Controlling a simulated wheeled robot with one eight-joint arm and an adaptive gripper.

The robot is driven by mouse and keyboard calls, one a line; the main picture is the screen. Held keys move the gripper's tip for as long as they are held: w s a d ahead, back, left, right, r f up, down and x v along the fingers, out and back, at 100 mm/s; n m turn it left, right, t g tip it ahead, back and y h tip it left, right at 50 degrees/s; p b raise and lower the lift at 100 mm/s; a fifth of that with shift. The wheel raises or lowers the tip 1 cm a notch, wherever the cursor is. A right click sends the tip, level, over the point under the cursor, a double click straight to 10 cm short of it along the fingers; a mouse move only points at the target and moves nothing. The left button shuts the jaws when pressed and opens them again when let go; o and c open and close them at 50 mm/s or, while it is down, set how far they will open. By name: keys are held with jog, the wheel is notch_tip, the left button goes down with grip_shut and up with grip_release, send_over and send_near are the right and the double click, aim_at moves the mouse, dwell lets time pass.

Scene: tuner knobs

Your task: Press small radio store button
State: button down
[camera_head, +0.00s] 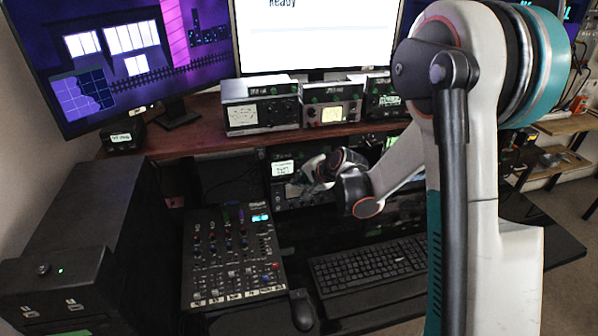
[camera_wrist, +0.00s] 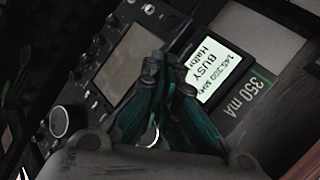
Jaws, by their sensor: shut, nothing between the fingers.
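In the wrist view, a dark radio panel (camera_wrist: 85,88) with a blank grey screen (camera_wrist: 130,55), a round knob (camera_wrist: 60,121) and several small dark buttons lies under and left of my gripper (camera_wrist: 165,65). My gripper's teal fingers are shut and empty, with the tips over the panel by the screen's right edge. I cannot tell whether they touch it. The lettering on the buttons is unreadable, so I cannot tell which is the store button; the fingers hide part of the panel. In the head view, my gripper (camera_head: 324,168) is in front of equipment below the shelf.
A lit display reading "BUSY" (camera_wrist: 215,60) and a "350 mA" readout (camera_wrist: 245,105) are right of the fingers. In the head view, a mixer (camera_head: 232,262), keyboard (camera_head: 368,264) and mouse (camera_head: 301,309) lie below. The wooden shelf (camera_head: 190,137) holds several devices above.

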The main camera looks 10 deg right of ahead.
jog(key=shift+w, duration=0.15)
dwell(0.7)
jog(key=shift+w, duration=0.25)
jog(key=shift+w, duration=0.4)
dwell(0.6)
jog(key=shift+s, duration=0.15)
jog(key=shift+s+b, duration=0.35)
jog(key=shift+s, duration=0.3)
jog(key=shift+s, duration=0.1)
jog(key=s, duration=0.5)
jog(key=shift+b, duration=0.35)
jog(key=shift+w, duration=0.1)
dwell(0.4)
